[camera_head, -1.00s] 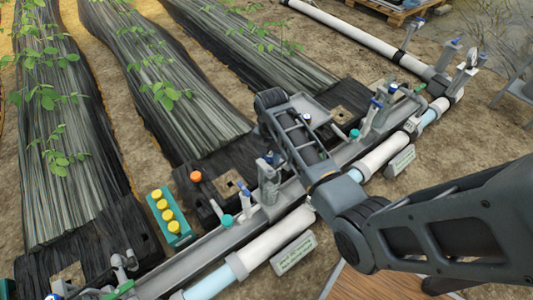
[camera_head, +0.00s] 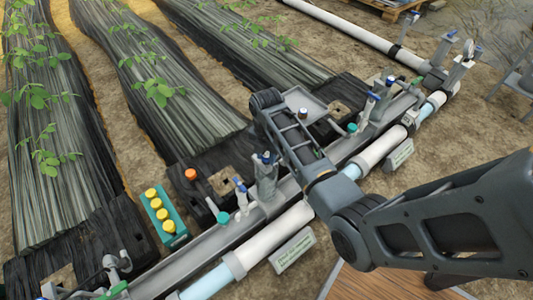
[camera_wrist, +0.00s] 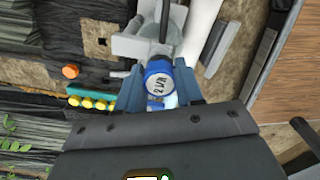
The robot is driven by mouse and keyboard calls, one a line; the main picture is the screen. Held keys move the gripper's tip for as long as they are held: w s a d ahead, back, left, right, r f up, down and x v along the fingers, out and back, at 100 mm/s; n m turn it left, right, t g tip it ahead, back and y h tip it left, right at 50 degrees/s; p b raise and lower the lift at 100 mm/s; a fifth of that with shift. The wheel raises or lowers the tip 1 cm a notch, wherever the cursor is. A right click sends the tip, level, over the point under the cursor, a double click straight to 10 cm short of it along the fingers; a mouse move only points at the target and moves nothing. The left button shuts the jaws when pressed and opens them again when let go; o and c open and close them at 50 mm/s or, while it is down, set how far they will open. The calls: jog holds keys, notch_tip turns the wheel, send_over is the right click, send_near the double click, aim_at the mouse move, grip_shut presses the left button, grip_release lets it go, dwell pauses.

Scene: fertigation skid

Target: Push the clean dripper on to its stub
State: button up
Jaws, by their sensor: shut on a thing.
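In the wrist view the clean dripper (camera_wrist: 160,80) is a round blue cap with a pale, marked face. My gripper (camera_wrist: 160,98) is shut on it, with a blue-grey finger on either side. A grey fitting (camera_wrist: 148,40) stands just beyond the dripper. I cannot tell whether they touch, and no stub shows clearly behind the dripper. In the head view my arm crosses the pipe line, and I cannot make out the gripper or the held dripper there.
A teal rack (camera_head: 153,200) with several yellow caps lies left of the grey channel (camera_head: 205,262). An orange cap (camera_head: 190,174) sits on the black sheet. A grey upright (camera_head: 265,185) stands beside my arm. A white pipe (camera_head: 275,232) runs along the front with a sign (camera_head: 292,250).

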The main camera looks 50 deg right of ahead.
jog(key=shift+f+p, duration=0.4)
jog(key=shift+f, duration=0.9)
dwell(1.4)
jog(key=o, duration=1.1)
notch_tip(320, 180, up, 9)
jog(key=p, duration=0.9)
